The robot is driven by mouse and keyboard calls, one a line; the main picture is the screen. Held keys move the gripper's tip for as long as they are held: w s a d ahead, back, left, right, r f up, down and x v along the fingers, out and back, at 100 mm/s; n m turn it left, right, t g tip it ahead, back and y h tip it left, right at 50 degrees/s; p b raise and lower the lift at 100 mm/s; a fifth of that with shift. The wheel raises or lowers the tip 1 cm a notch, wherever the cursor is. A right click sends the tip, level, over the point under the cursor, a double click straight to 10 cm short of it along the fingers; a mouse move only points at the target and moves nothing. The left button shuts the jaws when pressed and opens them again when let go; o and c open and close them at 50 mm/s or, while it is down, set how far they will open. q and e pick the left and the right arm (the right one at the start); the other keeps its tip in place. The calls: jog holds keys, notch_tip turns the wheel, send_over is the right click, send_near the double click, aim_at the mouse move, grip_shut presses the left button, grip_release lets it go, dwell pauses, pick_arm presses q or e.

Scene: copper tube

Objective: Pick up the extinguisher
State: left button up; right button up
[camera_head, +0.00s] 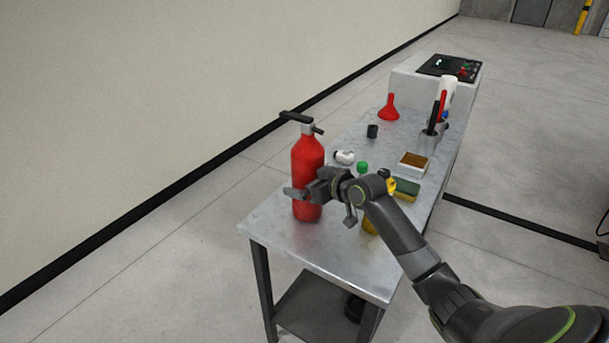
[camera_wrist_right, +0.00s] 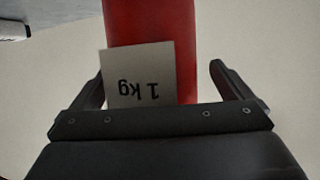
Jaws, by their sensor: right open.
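The red extinguisher (camera_head: 309,158), with a black handle on top, stands upright near the front left corner of the metal table (camera_head: 275,238). My right gripper (camera_head: 303,192) is at the lower half of its body. In the right wrist view the extinguisher (camera_wrist_right: 185,35) with a "1 kg" label lies between the two fingers of the open gripper (camera_wrist_right: 158,85). The extinguisher's base rests on the table. My left gripper is not in view.
A red funnel (camera_head: 389,108) stands farther back. The front left table corner is bare.

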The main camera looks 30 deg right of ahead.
jog(key=c, duration=2.1)
jog(key=shift+r, duration=0.25)
